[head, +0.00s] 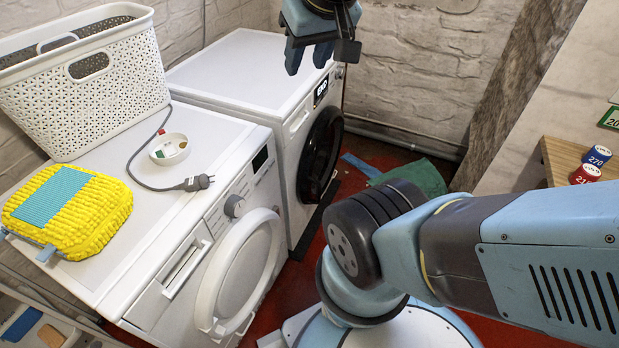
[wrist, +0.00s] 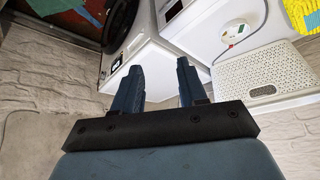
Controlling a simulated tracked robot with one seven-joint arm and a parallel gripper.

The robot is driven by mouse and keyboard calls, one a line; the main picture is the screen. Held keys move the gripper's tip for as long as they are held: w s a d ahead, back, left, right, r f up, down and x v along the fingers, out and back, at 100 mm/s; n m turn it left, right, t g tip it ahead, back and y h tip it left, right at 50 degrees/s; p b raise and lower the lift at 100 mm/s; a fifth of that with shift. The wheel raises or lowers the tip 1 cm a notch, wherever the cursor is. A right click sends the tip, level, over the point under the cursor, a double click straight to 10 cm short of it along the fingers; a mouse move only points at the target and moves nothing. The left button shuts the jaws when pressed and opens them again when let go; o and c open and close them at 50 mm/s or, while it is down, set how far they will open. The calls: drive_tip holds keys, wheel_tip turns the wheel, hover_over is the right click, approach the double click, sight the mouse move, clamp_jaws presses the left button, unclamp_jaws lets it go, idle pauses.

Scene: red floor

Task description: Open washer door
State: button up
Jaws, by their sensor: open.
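Two white front-loading machines stand side by side, and I cannot tell from the pictures which is the washer. The near machine (head: 190,232) has a white ring door (head: 240,273) standing out from its front; I cannot tell whether it is latched. The far machine (head: 243,68) has a dark round door (head: 319,155) that looks closed. It also shows in the wrist view, with its dark door (wrist: 119,20). My gripper (head: 319,54) is open and empty, high above the far machine's right back area, apart from both doors. Its fingers show in the wrist view (wrist: 160,75).
A white basket (head: 105,110), yellow sponge-like pad (head: 98,215), small dish (head: 169,149) and plugged cord (head: 195,183) are on the near machine. A wooden shelf (head: 556,160) with small cans is at right. Red floor and green cloth (head: 415,175) lie beyond my arm.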

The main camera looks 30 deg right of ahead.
drive_tip(key=w+d+f+m+g+y, duration=0.1)
drive_tip(key=w+d+f+m+g, duration=0.15)
drive_tip(key=w, duration=0.55)
drive_tip(key=m+g+y, duration=0.4)
drive_tip(key=m+y, duration=0.4)
drive_tip(key=m, duration=0.1)
hover_over(319, 192)
wheel_tip(319, 192, down, 24)
drive_tip(key=f, duration=0.1)
drive_tip(key=d+f+m+t+y, duration=0.25)
drive_tip(key=d+f, duration=0.25)
drive_tip(key=f, duration=0.5)
drive_tip(key=d+f+m+t+y, duration=0.1)
drive_tip(key=d+f+m+y, duration=0.2)
drive_tip(key=f, duration=0.7)
drive_tip(key=s+d+f+m+t, duration=0.1)
drive_tip(key=s+f+m+t, duration=0.35)
drive_tip(key=f, duration=0.75)
drive_tip(key=s+d+f+m+t, duration=0.1)
drive_tip(key=s+f+m+t, duration=0.3)
drive_tip(key=f, duration=0.7)
drive_tip(key=shift+m+t+h, duration=0.35)
drive_tip(key=shift+h, duration=0.1)
drive_tip(key=x, duration=1.3)
drive_tip(key=shift+w+d, duration=0.1)
drive_tip(key=shift+w, duration=0.35)
